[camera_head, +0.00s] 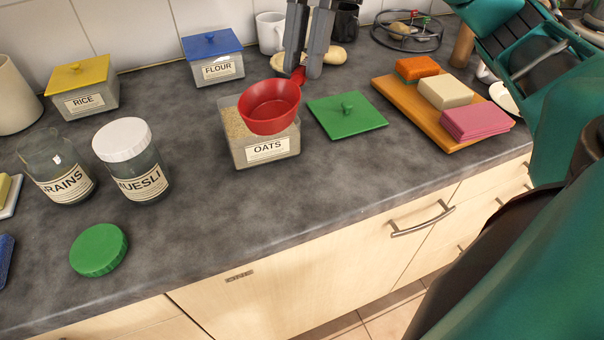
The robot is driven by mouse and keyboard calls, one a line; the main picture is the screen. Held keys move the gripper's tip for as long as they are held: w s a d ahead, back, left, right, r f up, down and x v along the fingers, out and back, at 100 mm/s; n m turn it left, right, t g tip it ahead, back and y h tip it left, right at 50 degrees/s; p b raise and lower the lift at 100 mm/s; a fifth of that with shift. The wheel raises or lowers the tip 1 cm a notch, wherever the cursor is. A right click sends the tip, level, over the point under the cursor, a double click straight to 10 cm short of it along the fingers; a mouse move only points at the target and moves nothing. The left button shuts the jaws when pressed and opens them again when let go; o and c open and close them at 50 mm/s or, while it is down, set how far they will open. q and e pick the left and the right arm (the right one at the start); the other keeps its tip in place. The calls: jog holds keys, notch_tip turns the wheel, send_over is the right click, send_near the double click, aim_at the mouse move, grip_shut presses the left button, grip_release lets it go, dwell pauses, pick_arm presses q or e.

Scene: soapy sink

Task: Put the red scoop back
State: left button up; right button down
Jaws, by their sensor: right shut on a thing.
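The red scoop (269,107) is held over the open OATS container (264,150), its bowl covering much of the opening. I cannot tell whether it touches the oats or rim. My right gripper (301,72) comes down from the top and is shut on the scoop's red handle. Pale oats (236,123) show at the left of the scoop. The container's square green lid (346,116) lies flat on the counter just to the right, knob up. My left gripper is not in view.
The RICE (81,86) and FLOUR (212,60) containers stand lidded at the back. The GRAINS jar (57,167) and white-lidded MUESLI jar (131,161) stand left, with a round green lid (99,249) in front. The counter's front middle is clear.

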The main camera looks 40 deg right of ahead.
jog(key=shift+f, duration=0.4)
jog(key=b, duration=0.2)
send_over(301, 190)
jog(key=d, duration=0.1)
notch_tip(301, 190, down, 6)
jog(key=f, duration=0.5)
jog(key=f+b, duration=0.1)
jog(key=f, duration=0.2)
jog(key=shift+w+d+f, duration=0.15)
jog(key=shift+w, duration=0.1)
jog(key=shift+f, duration=0.5)
notch_tip(301, 190, down, 4)
jog(key=shift+r, duration=0.1)
jog(key=shift+f+b, duration=0.25)
jog(key=shift+b, duration=0.25)
jog(key=c, duration=1.1)
grip_release()
jog(key=shift+r, duration=0.1)
